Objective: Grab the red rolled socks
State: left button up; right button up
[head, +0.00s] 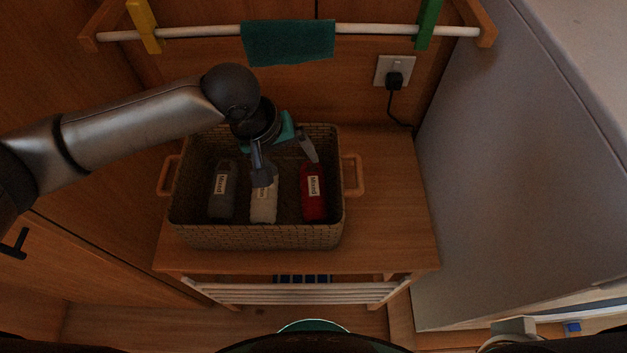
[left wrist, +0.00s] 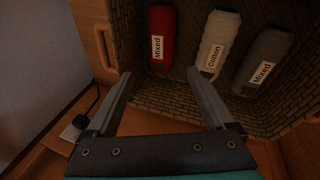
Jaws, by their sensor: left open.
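The red rolled socks (head: 314,198) lie at the right inside a woven basket (head: 260,237), with a white label reading "Mixed". In the left wrist view the red socks (left wrist: 161,25) are at the upper middle, beyond the fingertips. My left gripper (head: 287,167) is open and empty over the basket. One finger overlaps the white socks and the other points toward the far end of the red socks. In the left wrist view the open jaws (left wrist: 159,76) show nothing between them. My right gripper is not in view.
White socks (head: 263,207) labelled "Cotton" and dark grey socks (head: 221,199) lie beside the red ones. The basket has wooden handles (head: 353,174) and stands on a wooden bench (head: 390,220). A rail with a teal cloth (head: 288,42) is behind; a grey panel (head: 500,170) stands right.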

pick_arm(q)
jog(key=b, duration=0.2)
send_near(310, 188)
jog(key=x, duration=0.5)
jog(key=shift+w+d+f, duration=0.1)
jog(key=shift+w+d, duration=0.05)
jog(key=shift+w, duration=0.15)
jog(key=shift+s+b+x, duration=0.1)
jog(key=shift+b+x, duration=0.4)
jog(key=shift+x, duration=0.85)
jog(key=shift+s+b+x, duration=0.15)
jog(key=shift+b+x, duration=0.3)
jog(key=shift+x, duration=0.95)
jog(key=c, duration=1.2)
